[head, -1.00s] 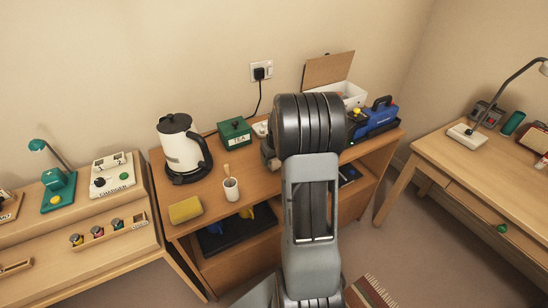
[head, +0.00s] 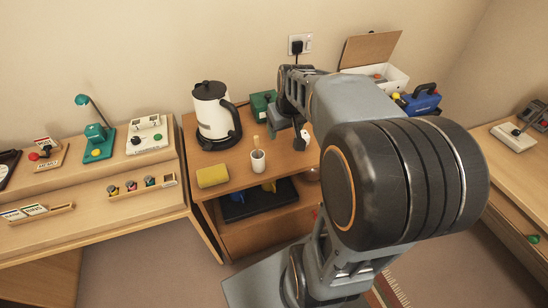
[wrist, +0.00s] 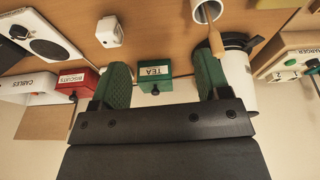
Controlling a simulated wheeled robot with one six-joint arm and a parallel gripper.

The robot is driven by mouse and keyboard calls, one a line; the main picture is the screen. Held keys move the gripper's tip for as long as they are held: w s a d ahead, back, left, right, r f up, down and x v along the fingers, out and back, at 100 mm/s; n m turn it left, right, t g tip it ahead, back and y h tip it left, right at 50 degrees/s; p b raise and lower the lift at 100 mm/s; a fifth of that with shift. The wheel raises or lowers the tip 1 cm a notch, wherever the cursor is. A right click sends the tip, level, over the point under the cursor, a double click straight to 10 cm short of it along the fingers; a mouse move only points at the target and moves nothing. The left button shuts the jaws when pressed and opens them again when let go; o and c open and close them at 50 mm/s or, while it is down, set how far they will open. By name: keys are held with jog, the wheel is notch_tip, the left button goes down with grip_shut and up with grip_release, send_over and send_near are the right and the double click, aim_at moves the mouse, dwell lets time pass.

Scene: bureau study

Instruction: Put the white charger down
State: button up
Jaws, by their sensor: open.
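A small white shape beside my arm in the head view (head: 303,135) appears to be the same charger. My gripper (wrist: 163,78) has two green-padded fingers spread apart with nothing between them. The green TEA box (wrist: 154,75) shows in the gap, beyond the fingertips.
A kettle (head: 213,118), a cup with a spoon (head: 258,161) and a yellow sponge (head: 213,176) stand on the cabinet's left half. A red BISCUITS box (wrist: 77,82), a white CABLES box (wrist: 35,88) and a speaker-like device (wrist: 40,38) stand on the other side.

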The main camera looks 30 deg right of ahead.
jog(key=s+a+f+n, duration=0.1)
jog(key=s+a, duration=0.9)
jog(key=a, duration=0.1)
jog(key=shift+s+a+f+y, duration=0.15)
jog(key=shift+s+f+y, duration=0.05)
jog(key=shift+f+y, duration=0.15)
